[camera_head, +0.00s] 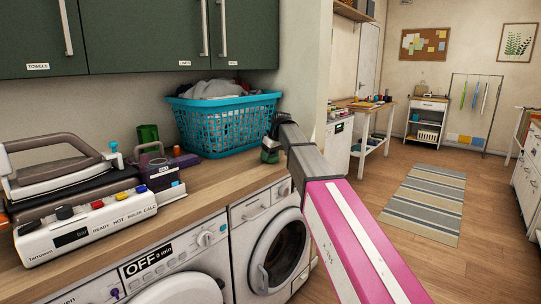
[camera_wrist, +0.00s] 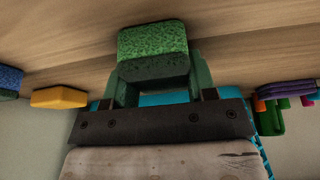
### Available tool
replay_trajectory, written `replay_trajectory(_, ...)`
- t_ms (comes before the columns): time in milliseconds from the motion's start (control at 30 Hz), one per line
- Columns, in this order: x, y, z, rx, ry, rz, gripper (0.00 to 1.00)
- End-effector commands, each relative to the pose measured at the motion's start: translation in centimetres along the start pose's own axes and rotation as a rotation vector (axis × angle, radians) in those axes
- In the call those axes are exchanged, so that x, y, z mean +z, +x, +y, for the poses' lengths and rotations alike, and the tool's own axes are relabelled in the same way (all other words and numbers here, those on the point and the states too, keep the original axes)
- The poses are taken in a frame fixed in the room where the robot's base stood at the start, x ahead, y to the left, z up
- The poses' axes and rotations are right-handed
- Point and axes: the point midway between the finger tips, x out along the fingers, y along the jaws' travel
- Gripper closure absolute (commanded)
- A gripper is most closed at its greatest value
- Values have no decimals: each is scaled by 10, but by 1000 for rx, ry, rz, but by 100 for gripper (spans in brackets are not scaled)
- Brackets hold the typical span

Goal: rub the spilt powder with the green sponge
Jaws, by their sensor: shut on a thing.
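My gripper (camera_wrist: 153,88) is shut on the green sponge (camera_wrist: 153,48), a speckled green block between its two fingers. In the head view my gripper (camera_head: 270,147) is at the right end of the wooden counter, just in front of the blue basket; the sponge is small and mostly hard to make out there. The sponge is close to the counter top, but I cannot tell if it touches. I see no spilt powder in either view.
The wooden counter (camera_head: 213,179) holds a turquoise laundry basket (camera_head: 226,122), an iron (camera_head: 55,165) on a white station, and a dark green container (camera_head: 148,134). A yellow block (camera_wrist: 60,97) and a blue block (camera_wrist: 10,80) lie left in the wrist view. Green cabinets hang above.

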Motion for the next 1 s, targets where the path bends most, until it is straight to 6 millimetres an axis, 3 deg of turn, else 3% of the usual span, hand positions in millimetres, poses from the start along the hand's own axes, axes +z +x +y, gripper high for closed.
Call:
replay_trajectory(233, 1, -2, -5, 1, 0, 1, 67)
replay_trajectory(1000, -11, 5, 26, 3, 1, 1, 67)
